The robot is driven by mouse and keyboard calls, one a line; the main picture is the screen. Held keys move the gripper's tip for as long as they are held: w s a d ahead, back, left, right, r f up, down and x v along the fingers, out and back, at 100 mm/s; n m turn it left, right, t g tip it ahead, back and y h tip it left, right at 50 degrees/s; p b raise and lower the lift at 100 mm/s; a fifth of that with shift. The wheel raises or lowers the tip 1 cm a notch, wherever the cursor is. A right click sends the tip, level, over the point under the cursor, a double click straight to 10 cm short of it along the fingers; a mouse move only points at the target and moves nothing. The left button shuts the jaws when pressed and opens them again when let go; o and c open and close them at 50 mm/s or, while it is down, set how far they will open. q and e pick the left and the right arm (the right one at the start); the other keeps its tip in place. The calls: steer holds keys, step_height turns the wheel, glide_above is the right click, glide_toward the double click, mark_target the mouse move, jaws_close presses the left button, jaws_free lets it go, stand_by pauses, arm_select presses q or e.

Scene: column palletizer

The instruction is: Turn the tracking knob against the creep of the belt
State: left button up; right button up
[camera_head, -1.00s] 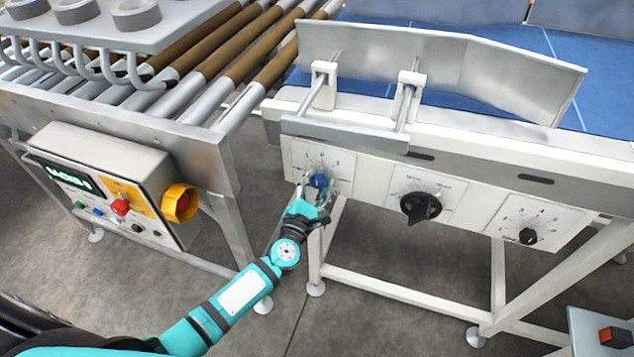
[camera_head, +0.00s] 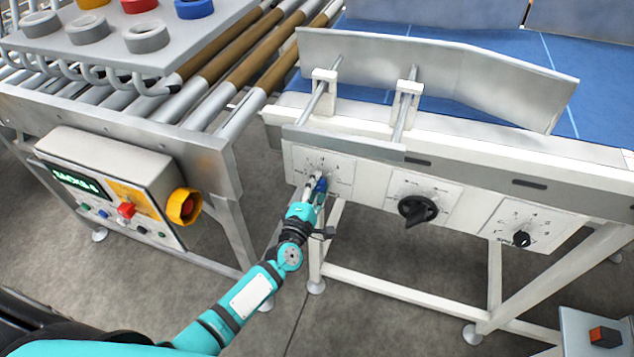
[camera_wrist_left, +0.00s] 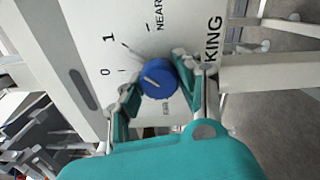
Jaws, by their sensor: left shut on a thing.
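The tracking knob is a small blue knob (camera_head: 321,185) on the leftmost white dial plate (camera_head: 341,172) of the conveyor's front. My left gripper (camera_head: 315,186) reaches up to it from below and is shut on it. In the left wrist view the blue knob (camera_wrist_left: 158,80) has a pale pointer line and sits between the two fingers (camera_wrist_left: 160,88). The plate there shows the marks 0 and 1, the word NEAR and part of a word ending in KING. The blue belt (camera_head: 460,45) lies behind a grey guide plate. My right gripper is not in view.
A black rotary switch (camera_head: 418,210) and a small black speed knob (camera_head: 522,239) sit further right. A control box (camera_head: 110,185) with a yellow-collared red button (camera_head: 184,206) stands left. A grey box with a red switch (camera_head: 604,336) is lower right.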

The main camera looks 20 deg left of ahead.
arm_select(q)
steer(key=m+p, duration=0.1)
steer(key=m, duration=0.3)
steer(key=shift+m+p, duration=0.6)
steer(key=shift+m, duration=1.3)
steer(key=o, duration=1.2)
steer(key=shift+s, duration=0.1)
steer(key=s, duration=1.2)
steer(key=shift+a, duration=0.2)
